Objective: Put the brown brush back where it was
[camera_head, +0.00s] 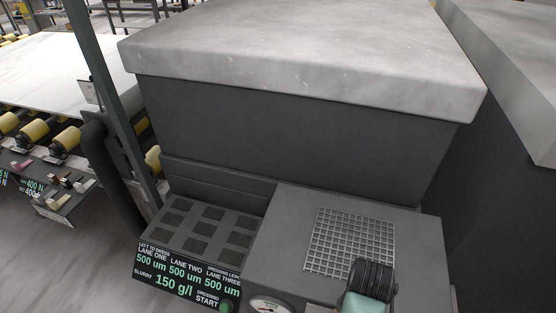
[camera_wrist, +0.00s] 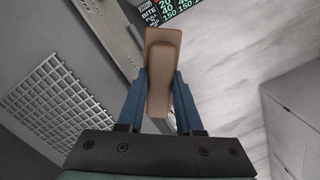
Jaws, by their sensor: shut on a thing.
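The brown brush (camera_wrist: 158,85) is between the two blue fingers of my gripper (camera_wrist: 161,90) in the wrist view. My gripper is shut on it, and its long body points away from the palm. It is held over or beside the edge of a grey housing; its height cannot be told. I cannot make out the brush in the head view, where part of my arm (camera_head: 368,285) shows at the bottom right. Where the brush stood before is not evident.
A large grey stone slab (camera_head: 300,45) rests on a dark block. Below it are a ledge with several dark square pads (camera_head: 200,228), a display panel (camera_head: 185,276) and a wire grid (camera_head: 350,243). A side stand (camera_head: 62,208) at left holds several small blocks.

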